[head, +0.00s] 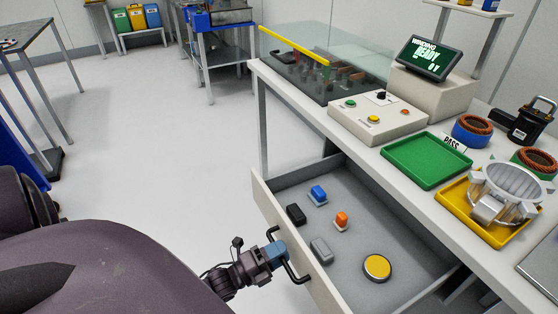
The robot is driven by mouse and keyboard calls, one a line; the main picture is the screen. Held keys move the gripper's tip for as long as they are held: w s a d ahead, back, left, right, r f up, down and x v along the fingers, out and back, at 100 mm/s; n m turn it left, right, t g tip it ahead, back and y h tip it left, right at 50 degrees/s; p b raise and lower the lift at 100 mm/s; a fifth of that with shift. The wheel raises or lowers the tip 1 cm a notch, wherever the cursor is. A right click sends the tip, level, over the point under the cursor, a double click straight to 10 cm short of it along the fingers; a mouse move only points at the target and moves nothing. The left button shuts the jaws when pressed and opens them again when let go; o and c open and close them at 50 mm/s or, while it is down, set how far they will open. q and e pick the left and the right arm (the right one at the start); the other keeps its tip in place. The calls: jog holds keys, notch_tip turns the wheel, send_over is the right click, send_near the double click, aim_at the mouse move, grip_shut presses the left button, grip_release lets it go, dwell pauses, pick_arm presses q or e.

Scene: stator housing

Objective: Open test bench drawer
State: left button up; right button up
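The test bench drawer (345,248) is pulled out below the bench top, and its inside shows from above. It holds a blue block, an orange piece, dark and grey pieces and a yellow round button (377,267). The drawer front (299,252) carries a black bar handle (293,272). My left gripper (277,253) is at the handle, its blue-grey end against the bar. Its fingers are too small and covered to tell whether they grip it. My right gripper is not in view.
The floor left of the drawer is clear.

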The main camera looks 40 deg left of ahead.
pick_arm(q)
jog(key=v, duration=1)
jog(key=shift+s, duration=0.4)
jog(key=shift+a, duration=0.1)
